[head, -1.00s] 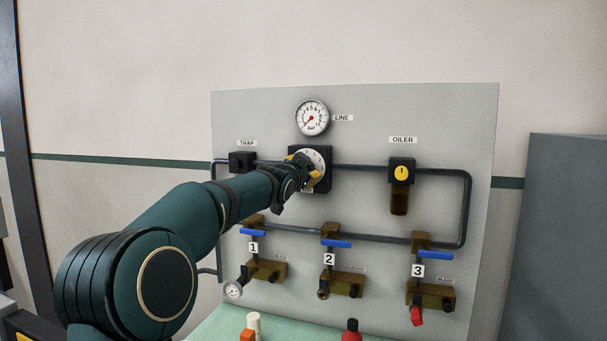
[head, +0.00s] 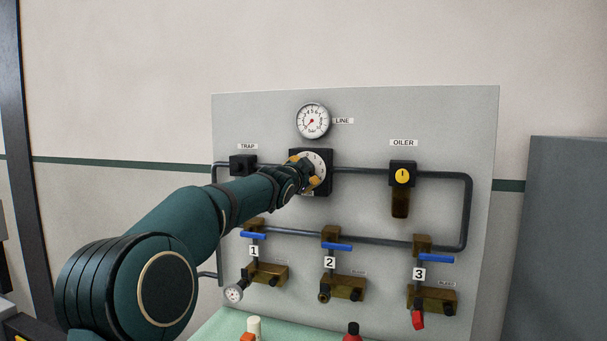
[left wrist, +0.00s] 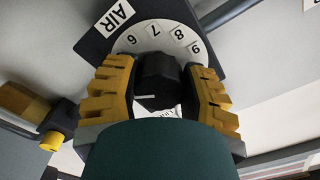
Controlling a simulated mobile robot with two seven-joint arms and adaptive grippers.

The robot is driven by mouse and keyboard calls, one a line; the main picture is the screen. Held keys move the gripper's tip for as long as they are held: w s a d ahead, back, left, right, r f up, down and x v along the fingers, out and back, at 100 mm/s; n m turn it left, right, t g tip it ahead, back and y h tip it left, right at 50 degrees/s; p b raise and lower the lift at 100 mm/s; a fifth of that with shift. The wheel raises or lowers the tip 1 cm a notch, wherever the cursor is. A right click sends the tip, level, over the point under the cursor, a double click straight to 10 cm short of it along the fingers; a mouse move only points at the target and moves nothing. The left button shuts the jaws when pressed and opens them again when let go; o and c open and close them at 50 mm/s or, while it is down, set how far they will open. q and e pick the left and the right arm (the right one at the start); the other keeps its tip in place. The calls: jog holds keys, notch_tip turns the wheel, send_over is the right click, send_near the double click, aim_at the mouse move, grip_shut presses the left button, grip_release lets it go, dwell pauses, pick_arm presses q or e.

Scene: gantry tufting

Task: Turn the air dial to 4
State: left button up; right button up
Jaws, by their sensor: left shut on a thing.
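The air dial has a black square housing (head: 324,186) and a white numbered face (head: 319,157) in the middle of the panel. In the left wrist view its black knob (left wrist: 157,80) stands between the yellow finger pads, in front of the white face (left wrist: 153,34) with digits on its upper rim. The knob's white line points left in that view, toward a part hidden by a finger, so I cannot read its number. My left gripper (head: 305,170), also in the left wrist view (left wrist: 158,72), is shut on the knob. My right gripper is not in view.
A line gauge (head: 313,121) is above the dial, a trap (head: 243,165) left and an oiler (head: 402,174) right. Pipes and several blue-handled valves are below. A green surface (head: 220,328) with small items is at the bottom. A grey cabinet (head: 555,240) is at the right.

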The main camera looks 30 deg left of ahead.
pick_arm(q)
jog(key=o, duration=1.2)
jog(key=shift+s, duration=0.1)
jog(key=shift+s+d+r, duration=0.1)
jog(key=shift+s+d, duration=0.15)
jog(key=shift+s, duration=0.15)
jog(key=shift+v, duration=3.15)
jog(key=shift+s+a, duration=0.1)
jog(key=shift+a, duration=0.05)
